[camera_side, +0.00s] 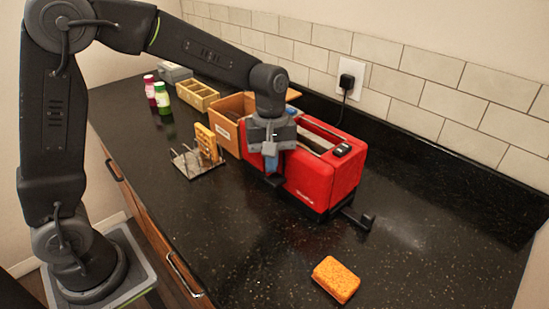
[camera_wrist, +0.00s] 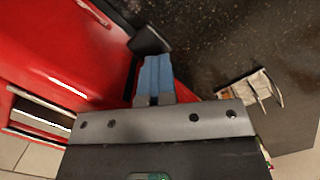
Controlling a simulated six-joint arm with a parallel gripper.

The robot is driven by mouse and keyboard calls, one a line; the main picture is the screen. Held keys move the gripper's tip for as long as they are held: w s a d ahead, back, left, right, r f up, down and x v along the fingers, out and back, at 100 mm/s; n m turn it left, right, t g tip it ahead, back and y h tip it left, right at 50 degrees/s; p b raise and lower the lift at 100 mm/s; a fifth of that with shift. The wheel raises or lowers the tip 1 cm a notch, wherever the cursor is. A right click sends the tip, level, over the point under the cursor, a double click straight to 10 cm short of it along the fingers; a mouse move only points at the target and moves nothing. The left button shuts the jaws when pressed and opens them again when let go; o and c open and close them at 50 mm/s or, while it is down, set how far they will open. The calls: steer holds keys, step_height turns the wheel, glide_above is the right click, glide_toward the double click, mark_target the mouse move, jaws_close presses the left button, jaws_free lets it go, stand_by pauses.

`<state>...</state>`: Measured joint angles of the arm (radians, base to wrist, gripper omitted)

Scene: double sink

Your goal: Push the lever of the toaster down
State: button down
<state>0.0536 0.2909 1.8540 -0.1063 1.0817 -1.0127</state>
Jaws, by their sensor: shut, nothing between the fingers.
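The red toaster (camera_side: 318,187) stands on the black counter near the back wall; part of its red body fills the left of the wrist view (camera_wrist: 65,60). One black lever-like tab (camera_side: 358,218) sticks out low at its right end. Another black tab (camera_side: 273,181) shows low at its left side, and a black tab also shows in the wrist view (camera_wrist: 148,40). My gripper (camera_side: 271,167) is shut and empty, pointing down beside the toaster's left end. Its blue fingertips (camera_wrist: 155,68) are close to the black tab; I cannot tell whether they touch.
An orange sponge (camera_side: 336,279) lies on the front counter. A wire rack (camera_side: 196,161) with toast-like slices and a brown box (camera_side: 231,112) stand left of the toaster. A plug (camera_side: 346,82) sits in the wall outlet behind. The counter right of the toaster is clear.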

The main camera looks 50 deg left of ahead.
steer(key=shift+w+a+r+t, duration=0.15)
steer(key=shift+w+a+r, duration=0.1)
steer(key=shift+w+a, duration=0.2)
steer(key=shift+w+a+r+t, duration=0.15)
steer(key=shift+w+a+r, duration=0.05)
steer(key=shift+w+a, duration=0.2)
steer(key=shift+r, duration=0.1)
step_height(320, 180, up, 7)
steer(key=shift+s+d+g, duration=0.15)
steer(key=shift+s+g, duration=0.25)
